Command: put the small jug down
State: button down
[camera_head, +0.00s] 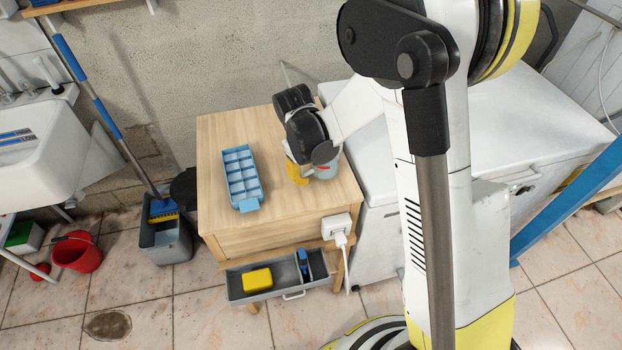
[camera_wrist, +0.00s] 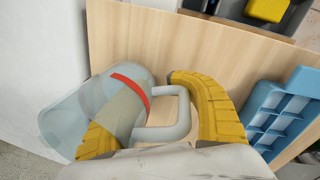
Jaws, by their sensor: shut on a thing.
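The small jug (camera_wrist: 72,115) is pale, see-through, with a red band and a looped handle. In the wrist view it lies at the left, looking tilted in that picture, with its handle between my yellow fingers. My gripper (camera_wrist: 150,115) is shut on the jug on its handle side; the exact contact is partly hidden. In the head view the jug (camera_head: 329,166) shows beside my gripper (camera_head: 299,172), partly covered by my wrist, over the right part of the wooden table (camera_head: 222,215). I cannot tell whether its base touches the top.
A blue compartment tray (camera_head: 242,178) stands left of my gripper on the table; it also shows in the wrist view (camera_wrist: 285,115). The front tabletop is clear. A grey drawer (camera_head: 290,291) with a yellow block (camera_head: 257,279) is below. A white chest (camera_head: 480,125) stands right.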

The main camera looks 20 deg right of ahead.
jog(key=shift+f, duration=0.35)
jog(key=shift+f, duration=0.1)
jog(key=shift+f+b, duration=0.5)
jog(key=c, duration=1.1)
grip_release()
